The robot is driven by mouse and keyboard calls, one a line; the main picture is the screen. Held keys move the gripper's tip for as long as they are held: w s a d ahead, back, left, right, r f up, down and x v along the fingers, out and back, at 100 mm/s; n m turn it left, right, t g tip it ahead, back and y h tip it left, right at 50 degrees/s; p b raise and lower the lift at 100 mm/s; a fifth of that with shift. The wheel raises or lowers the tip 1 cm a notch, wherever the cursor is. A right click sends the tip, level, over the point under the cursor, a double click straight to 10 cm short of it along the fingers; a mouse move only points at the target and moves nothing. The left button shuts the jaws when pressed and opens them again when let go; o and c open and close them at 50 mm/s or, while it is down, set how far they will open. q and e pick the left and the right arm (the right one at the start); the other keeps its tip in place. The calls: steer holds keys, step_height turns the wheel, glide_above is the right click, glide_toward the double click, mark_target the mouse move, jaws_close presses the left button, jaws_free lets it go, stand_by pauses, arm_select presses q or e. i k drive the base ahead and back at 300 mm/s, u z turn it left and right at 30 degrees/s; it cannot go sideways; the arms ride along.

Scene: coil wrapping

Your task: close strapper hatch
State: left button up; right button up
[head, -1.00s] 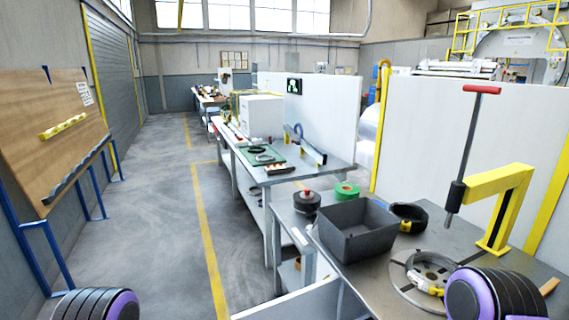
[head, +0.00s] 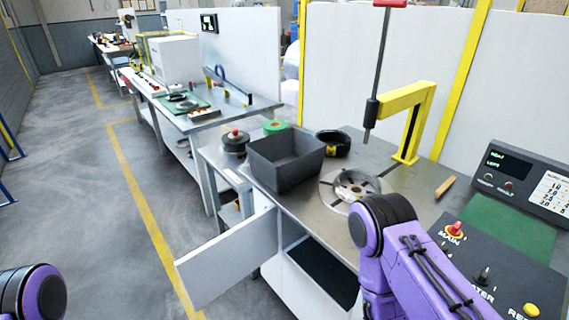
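The strapper hatch is a flat white panel (head: 225,258) that stands swung open, sticking out to the left from the front of the white cabinet (head: 300,290) under the steel bench. Right of the panel, the cabinet front shows an opening with a dark interior (head: 322,275). My purple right arm rises in front of the bench, right of the opening, and hides part of the cabinet. Only a rounded piece of my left arm shows in the lower left corner, well apart from the panel. Neither gripper is in the picture.
On the bench (head: 315,215) are a dark grey bin (head: 285,160), a black tape roll (head: 334,143), a round metal fixture (head: 350,188) and a yellow post (head: 412,125). A control panel with buttons (head: 490,262) is at the right. The floor (head: 90,210) left of the panel is clear.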

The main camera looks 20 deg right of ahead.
mark_target(211, 269)
steer(key=u, duration=1.65)
steer(key=i, duration=3.35)
steer(key=z, duration=4.4)
steer(key=i, duration=1)
steer(key=u, duration=0.3)
steer(key=k, duration=0.2)
steer(key=z, duration=0.1)
